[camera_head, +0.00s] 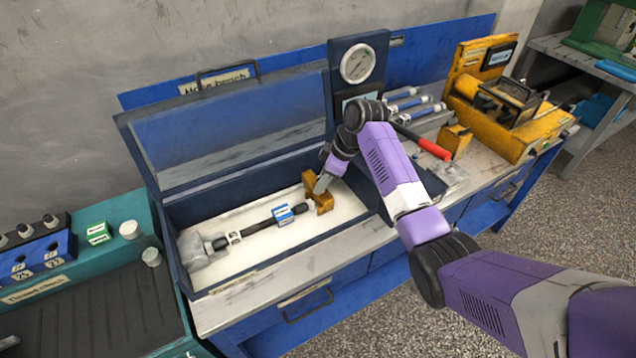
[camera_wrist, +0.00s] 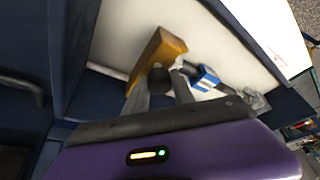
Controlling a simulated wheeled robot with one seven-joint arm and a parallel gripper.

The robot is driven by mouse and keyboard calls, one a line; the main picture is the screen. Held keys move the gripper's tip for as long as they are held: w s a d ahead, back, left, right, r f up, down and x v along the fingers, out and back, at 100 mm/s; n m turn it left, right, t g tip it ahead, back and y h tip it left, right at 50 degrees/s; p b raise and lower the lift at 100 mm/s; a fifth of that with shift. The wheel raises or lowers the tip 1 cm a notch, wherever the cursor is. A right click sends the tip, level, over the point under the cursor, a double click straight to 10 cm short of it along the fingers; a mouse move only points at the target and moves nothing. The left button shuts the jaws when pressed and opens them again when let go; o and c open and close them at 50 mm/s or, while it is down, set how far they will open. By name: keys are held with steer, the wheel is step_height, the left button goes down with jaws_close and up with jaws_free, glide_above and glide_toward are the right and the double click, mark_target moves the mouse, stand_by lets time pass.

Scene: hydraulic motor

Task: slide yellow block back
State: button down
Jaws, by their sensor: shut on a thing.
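The yellow block (camera_head: 321,200) stands at the right end of the white-floored open blue box (camera_head: 180,262), by the end of a dark rod (camera_head: 258,218). My gripper (camera_head: 322,184) reaches down to the block from the upper right and is shut on it. In the wrist view the yellow block (camera_wrist: 162,48) is just beyond the fingertips of my gripper (camera_wrist: 160,90). A dark round part (camera_wrist: 160,79) shows between the fingers; whether it belongs to the block or the rod, I cannot tell. The contact itself is partly hidden.
A blue-labelled sleeve (camera_head: 283,214) sits on the rod, and a clear bag (camera_head: 196,250) lies at its left end. The box walls and raised lid (camera_head: 235,120) enclose the space. A gauge panel (camera_head: 358,65) stands behind my arm; a yellow machine (camera_head: 500,110) stands right.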

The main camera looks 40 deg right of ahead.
steer(key=d, duration=0.1)
steer(key=s+d, duration=0.1)
steer(key=d, duration=0.1)
steer(key=shift+d, duration=0.1)
steer(key=c, duration=1.1)
jaws_free()
steer(key=shift+b+v, duration=0.55)
steer(key=shift+v, duration=3.35)
steer(key=shift+w, duration=0.1)
